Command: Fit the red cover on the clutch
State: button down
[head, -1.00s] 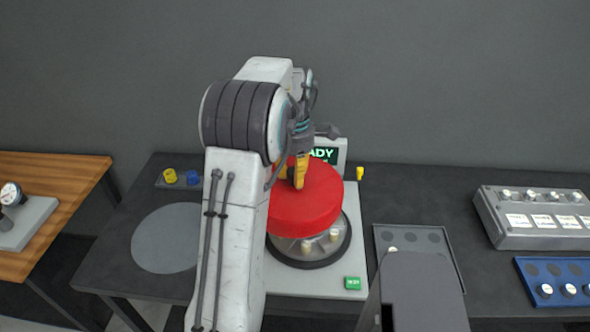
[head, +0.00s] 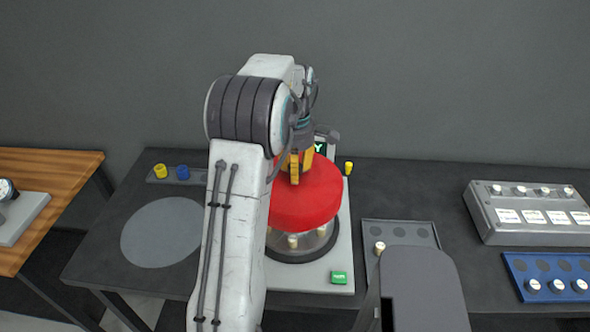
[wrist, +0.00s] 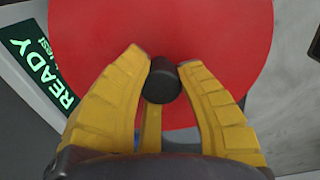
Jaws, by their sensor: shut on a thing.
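The red cover (head: 308,201) is a thick round disc in the head view. It sits on or just above the clutch (head: 302,243), a clear and metallic round unit with small posts; I cannot tell whether it is fully seated. My gripper (head: 295,178) is above the cover, its yellow fingers shut on the cover's dark knob. The wrist view shows the fingers around the black knob (wrist: 161,80) with the red cover (wrist: 240,35) beneath. My arm hides the left side of the clutch and cover.
A screen reading READY (wrist: 40,70) stands behind the clutch. A green button (head: 339,277) is on the base plate's front. A grey tray (head: 370,232) with a small post lies right. A grey control box (head: 490,222) and blue tray (head: 518,277) are farther right. A grey disc (head: 160,235) lies left.

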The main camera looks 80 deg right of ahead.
aim_at(295, 186)
jog(key=shift+f, duration=0.2)
jog(key=shift+f+b, duration=2.6)
jog(key=shift+f, duration=0.25)
jog(key=shift+f+b, duration=1.9)
jog(key=shift+f, duration=0.9)
jog(key=shift+c, duration=2)
grip_release()
jog(key=shift+r, duration=0.15)
notch_tip(295, 186, up, 7)
jog(key=p, duration=0.6)
jog(key=shift+f, duration=0.2)
